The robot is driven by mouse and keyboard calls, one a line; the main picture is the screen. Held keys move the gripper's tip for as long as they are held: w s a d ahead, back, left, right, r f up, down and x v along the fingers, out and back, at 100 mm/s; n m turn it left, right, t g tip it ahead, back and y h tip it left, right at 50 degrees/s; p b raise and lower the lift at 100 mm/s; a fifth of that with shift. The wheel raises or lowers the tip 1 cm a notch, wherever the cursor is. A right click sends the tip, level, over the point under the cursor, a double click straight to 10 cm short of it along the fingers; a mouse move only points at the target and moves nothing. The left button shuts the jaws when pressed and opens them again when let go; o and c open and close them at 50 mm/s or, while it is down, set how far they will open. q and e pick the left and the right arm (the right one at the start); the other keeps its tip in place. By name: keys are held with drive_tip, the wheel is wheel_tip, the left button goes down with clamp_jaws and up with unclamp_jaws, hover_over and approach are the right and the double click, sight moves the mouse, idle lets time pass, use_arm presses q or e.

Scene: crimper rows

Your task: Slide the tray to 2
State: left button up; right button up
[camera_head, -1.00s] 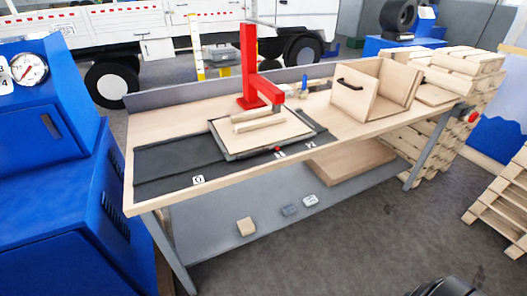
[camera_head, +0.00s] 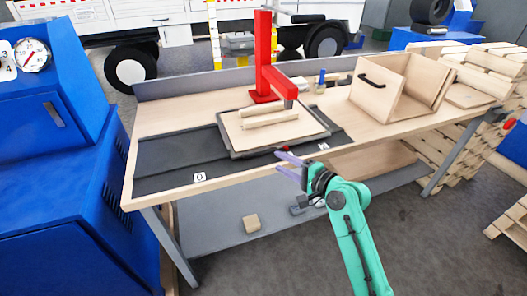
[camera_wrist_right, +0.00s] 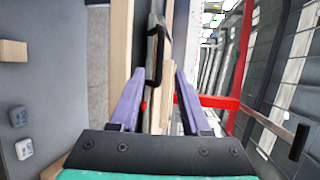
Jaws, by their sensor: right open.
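The tray (camera_head: 236,139) is a dark-rimmed board with a light wooden top and two wooden bars (camera_head: 269,118) on it. It lies on the dark track (camera_head: 160,160), under the red press arm. A small red knob (camera_head: 284,148) is at its front edge, and shows between my fingers in the wrist view (camera_wrist_right: 144,106). Label 0 (camera_head: 199,177) is at the track's left; label 2 (camera_head: 323,145) is right of the knob. My right gripper (camera_head: 284,164), with purple fingers, is open just below and in front of the knob, apparently not touching it. The left gripper is out of view.
The red press (camera_head: 264,55) stands behind the tray. A wooden box with a black handle (camera_head: 371,80) stands right of the track. A wooden block (camera_head: 251,223) lies on the lower shelf (camera_head: 215,215). A blue cabinet (camera_head: 60,180) is at the left.

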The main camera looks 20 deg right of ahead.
sight(262, 152)
drive_tip(key=x, duration=0.9)
drive_tip(key=shift+w, duration=0.2)
clamp_jaws()
idle(0.8)
